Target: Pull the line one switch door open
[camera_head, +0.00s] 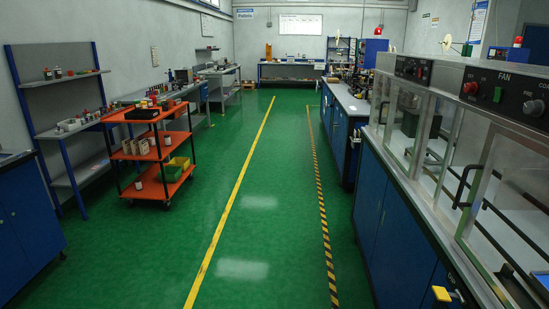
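I cannot tell which thing is the line one switch door. A blue box (375,52) hangs at the back right below a red lamp (378,31); it is too small to show a door or label. Another blue box (509,55) with a red top stands behind the machines at the right. Neither of my grippers is in view.
A green floor runs clear between a yellow line (234,197) and a striped line (325,225). An orange cart (150,135) with several bins stands left. Blue cabinets (390,225) line the right side; a yellow piece (441,294) shows low there. Shelves and benches line the left wall.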

